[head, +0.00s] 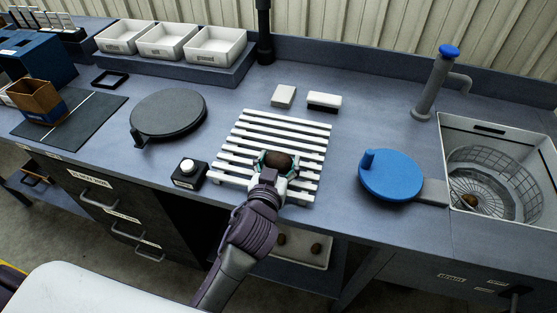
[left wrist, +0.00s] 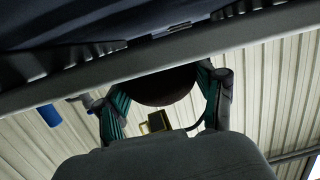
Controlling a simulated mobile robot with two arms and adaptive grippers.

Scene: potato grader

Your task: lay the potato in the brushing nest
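A dark brown potato (head: 279,161) is between the fingers of my left gripper (head: 277,165), at the front right part of a white slatted rack (head: 250,133). The gripper's teal fingers press on both sides of it; in the left wrist view the potato (left wrist: 163,86) is a dark round shape between the fingers (left wrist: 165,95). I cannot tell if the potato touches the slats. A wire basket (head: 500,178) with one brown potato in it sits in the basin at the right. Nothing is clearly marked as the brushing nest. My right gripper is not in view.
A blue round lid (head: 391,174) lies right of the rack, a grey disc (head: 168,113) left of it. A black box with a white button (head: 188,172) stands at the rack's left. Two small blocks (head: 284,96) lie behind. A lower tray (head: 300,249) holds brown potatoes.

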